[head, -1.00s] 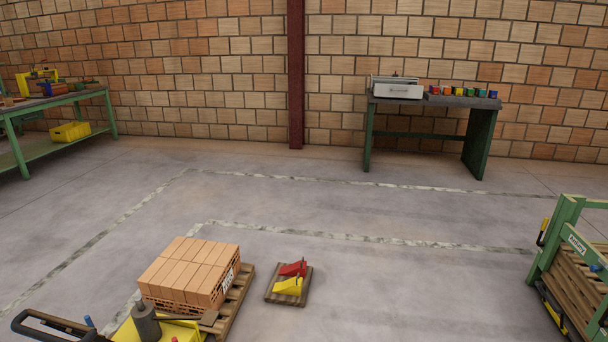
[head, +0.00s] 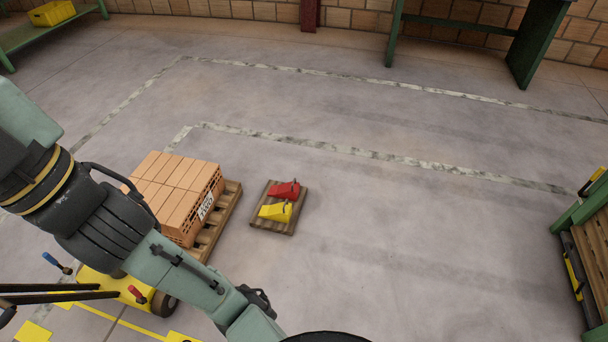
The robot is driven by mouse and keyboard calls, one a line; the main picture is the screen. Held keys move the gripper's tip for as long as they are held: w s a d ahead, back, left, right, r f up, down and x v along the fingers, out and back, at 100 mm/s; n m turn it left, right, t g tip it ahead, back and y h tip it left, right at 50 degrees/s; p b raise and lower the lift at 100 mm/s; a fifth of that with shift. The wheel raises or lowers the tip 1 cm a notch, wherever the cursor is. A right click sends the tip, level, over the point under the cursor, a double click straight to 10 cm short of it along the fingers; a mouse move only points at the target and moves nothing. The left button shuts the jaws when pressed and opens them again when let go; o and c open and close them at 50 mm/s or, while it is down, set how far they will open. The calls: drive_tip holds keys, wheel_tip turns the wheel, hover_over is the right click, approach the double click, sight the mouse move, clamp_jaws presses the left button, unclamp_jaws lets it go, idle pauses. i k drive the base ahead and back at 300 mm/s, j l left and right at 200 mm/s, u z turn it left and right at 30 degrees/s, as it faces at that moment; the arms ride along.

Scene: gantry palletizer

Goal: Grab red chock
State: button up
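The red chock (head: 284,189) lies on a small wooden pallet (head: 265,225) on the floor, near the middle of the head view. A yellow chock (head: 276,211) lies just in front of it on the same pallet. The two are close together; I cannot tell whether they touch. My arm reaches across the lower left of the view, and its end runs out at the bottom edge. My gripper's fingers do not show, so its opening is hidden.
A stack of orange bricks (head: 172,187) stands on a larger pallet (head: 222,222) left of the small one. Yellow wheeled equipment (head: 112,289) is at the lower left. A green frame with wooden pallets (head: 590,238) stands at the right edge. The floor right of the chocks is clear.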

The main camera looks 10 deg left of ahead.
sight(290, 191)
drive_tip(key=i+l+z, duration=0.1)
drive_tip(key=i, duration=0.65)
drive_tip(key=i+l+z, duration=0.1)
drive_tip(key=i, duration=0.6)
drive_tip(key=i+j+z, duration=0.1)
drive_tip(key=i, duration=0.4)
drive_tip(key=i+j, duration=0.1)
drive_tip(key=i, duration=0.4)
drive_tip(key=j, duration=0.45)
drive_tip(key=k+z, duration=0.05)
